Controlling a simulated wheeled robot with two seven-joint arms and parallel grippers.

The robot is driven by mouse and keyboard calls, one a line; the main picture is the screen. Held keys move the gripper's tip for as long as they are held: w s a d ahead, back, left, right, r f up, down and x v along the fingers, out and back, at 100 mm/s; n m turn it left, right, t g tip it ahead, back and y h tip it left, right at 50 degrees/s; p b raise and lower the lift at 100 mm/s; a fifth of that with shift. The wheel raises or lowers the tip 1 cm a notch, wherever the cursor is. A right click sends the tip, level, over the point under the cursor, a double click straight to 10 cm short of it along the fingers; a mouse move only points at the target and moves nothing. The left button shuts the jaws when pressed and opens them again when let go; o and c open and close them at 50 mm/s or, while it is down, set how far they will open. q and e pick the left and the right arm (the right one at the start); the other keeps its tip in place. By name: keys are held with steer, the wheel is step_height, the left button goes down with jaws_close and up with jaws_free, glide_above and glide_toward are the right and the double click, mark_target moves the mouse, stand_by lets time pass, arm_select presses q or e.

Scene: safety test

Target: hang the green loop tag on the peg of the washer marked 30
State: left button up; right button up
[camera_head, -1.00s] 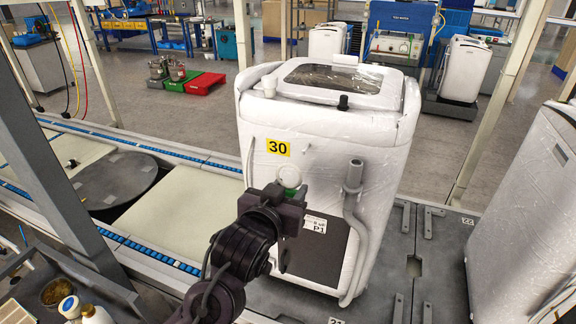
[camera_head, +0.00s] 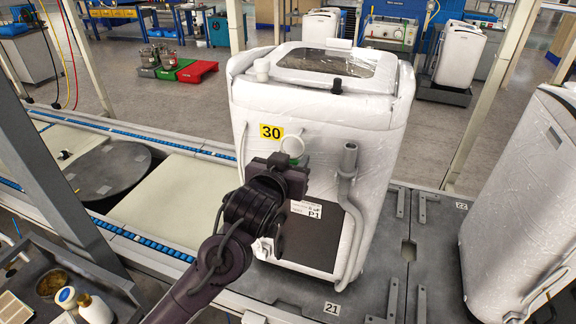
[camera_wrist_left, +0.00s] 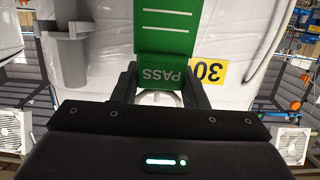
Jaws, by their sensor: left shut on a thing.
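The washer marked 30 (camera_head: 320,115) stands upright, wrapped in clear film, with a yellow 30 label (camera_head: 271,132) on its front. My left gripper (camera_head: 278,172) is in front of it, just below and right of the label. It is shut on the green loop tag (camera_head: 289,161), whose pale ring shows above the fingers. In the left wrist view the green tag (camera_wrist_left: 165,35) carries the word PASS, upside down, between the fingers (camera_wrist_left: 160,78). The label (camera_wrist_left: 208,71) is beside it. I cannot clearly make out the peg; the gripper and tag may hide it. My right gripper is not in view.
A grey hose (camera_head: 348,190) runs down the washer's front, right of my gripper. Another wrapped washer (camera_head: 525,200) stands at the right. A conveyor (camera_head: 165,195) lies to the left, and a tray with bottles (camera_head: 45,275) is at the lower left.

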arm_select(q)
steer(key=shift+b+x, duration=0.35)
steer(key=shift+x, duration=1.2)
steer(key=shift+w+d+f, duration=0.25)
steer(key=shift+w+f, duration=0.05)
steer(key=shift+w, duration=0.3)
steer(key=o, duration=1)
steer(key=shift+o, duration=0.2)
